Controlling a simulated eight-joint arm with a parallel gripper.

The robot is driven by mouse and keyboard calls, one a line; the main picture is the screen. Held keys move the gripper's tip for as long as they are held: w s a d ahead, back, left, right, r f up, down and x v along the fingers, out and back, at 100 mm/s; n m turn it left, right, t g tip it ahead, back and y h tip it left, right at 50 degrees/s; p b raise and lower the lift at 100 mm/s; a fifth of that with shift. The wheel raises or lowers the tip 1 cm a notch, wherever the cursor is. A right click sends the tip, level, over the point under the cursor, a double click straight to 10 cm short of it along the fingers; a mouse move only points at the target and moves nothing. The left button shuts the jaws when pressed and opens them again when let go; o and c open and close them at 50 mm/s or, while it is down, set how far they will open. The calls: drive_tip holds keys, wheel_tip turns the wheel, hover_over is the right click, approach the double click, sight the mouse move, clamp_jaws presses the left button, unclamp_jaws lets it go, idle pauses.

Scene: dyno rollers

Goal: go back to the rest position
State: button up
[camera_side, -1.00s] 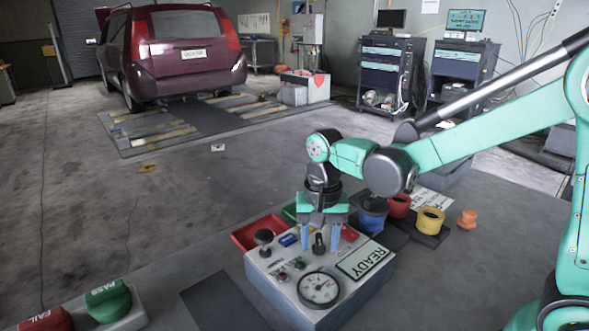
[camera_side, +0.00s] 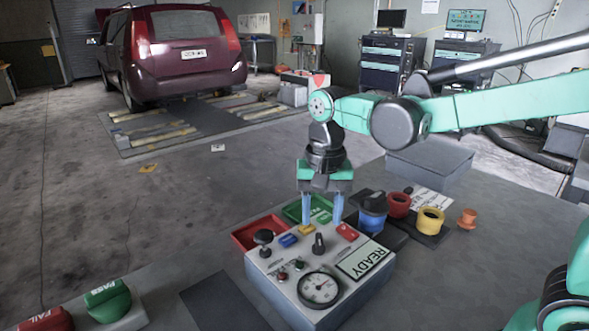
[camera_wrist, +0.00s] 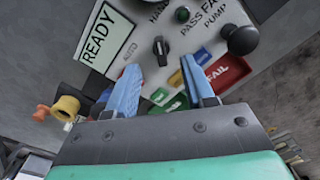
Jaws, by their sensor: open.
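My gripper (camera_side: 322,207) has two blue fingers and a teal body. It points down above the back edge of the control panel (camera_side: 290,290). It is open, with nothing between its fingers. In the wrist view my gripper (camera_wrist: 163,92) shows its fingers spread, with the panel beyond them.
A red tray (camera_side: 245,238) and a green tray (camera_side: 297,213) stand behind the panel. Blue (camera_side: 373,212), red (camera_side: 398,204) and yellow (camera_side: 430,222) cups stand to the right, with an orange piece (camera_side: 468,219). PASS (camera_side: 108,298) and FAIL (camera_side: 50,319) buttons sit front left.

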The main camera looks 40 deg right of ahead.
drive_tip(key=shift+s+d+r+t, duration=0.1)
drive_tip(key=shift+s+r+t, duration=0.05)
drive_tip(key=shift+s+t, duration=0.15)
drive_tip(key=s+n+t, duration=0.1)
drive_tip(key=n+t, duration=0.1)
drive_tip(key=s+d+n+t, duration=0.1)
drive_tip(key=s+n+t, duration=0.1)
drive_tip(key=n, duration=0.1)
drive_tip(key=s+d+n+t, duration=0.1)
drive_tip(key=n+t, duration=0.1)
drive_tip(key=n, duration=0.1)
drive_tip(key=shift+s+t, duration=0.3)
drive_tip(key=shift+s, duration=0.05)
